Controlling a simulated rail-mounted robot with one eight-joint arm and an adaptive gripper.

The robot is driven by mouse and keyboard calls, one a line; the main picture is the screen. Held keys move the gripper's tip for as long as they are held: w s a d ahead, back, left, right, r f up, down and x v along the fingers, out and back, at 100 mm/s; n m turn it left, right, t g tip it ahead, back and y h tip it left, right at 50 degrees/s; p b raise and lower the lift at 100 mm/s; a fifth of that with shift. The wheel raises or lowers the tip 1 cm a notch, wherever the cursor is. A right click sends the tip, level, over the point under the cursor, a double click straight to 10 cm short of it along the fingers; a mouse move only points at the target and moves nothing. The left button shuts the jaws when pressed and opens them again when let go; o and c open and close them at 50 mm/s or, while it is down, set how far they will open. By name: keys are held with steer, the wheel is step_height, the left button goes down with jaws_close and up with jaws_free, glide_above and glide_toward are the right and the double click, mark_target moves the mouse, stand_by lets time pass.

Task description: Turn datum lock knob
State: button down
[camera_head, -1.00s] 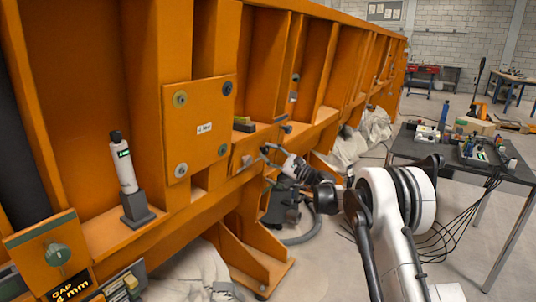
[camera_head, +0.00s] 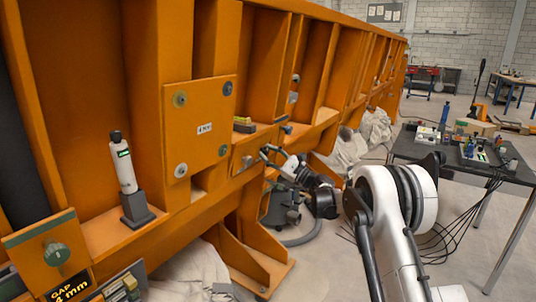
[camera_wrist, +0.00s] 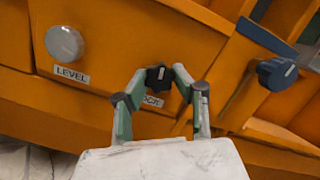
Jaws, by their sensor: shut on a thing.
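The lock knob (camera_wrist: 158,77) is small and black with a pale mark on its face. It sits on an orange panel in the wrist view, above a label (camera_wrist: 152,101) that is partly hidden by my gripper and ends in "OCK". My gripper (camera_wrist: 160,75) has one green-and-dark fingertip on each side of the knob and is shut on it. In the head view my gripper (camera_head: 264,153) reaches the small orange panel (camera_head: 240,146) from the right, and the knob cannot be made out there.
A round silver LEVEL knob (camera_wrist: 64,42) is left of the lock knob. A dark blue knob (camera_wrist: 277,74) stands out to the right. In the head view, a white bottle (camera_head: 123,162) stands on the orange frame at left, and a dark table (camera_head: 410,150) with tools is at right.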

steer(key=c, duration=1.3)
jaws_free()
steer(key=shift+c, duration=0.2)
steer(key=shift+d, duration=0.1)
steer(key=v, duration=1.2)
steer(key=shift+r, duration=0.1)
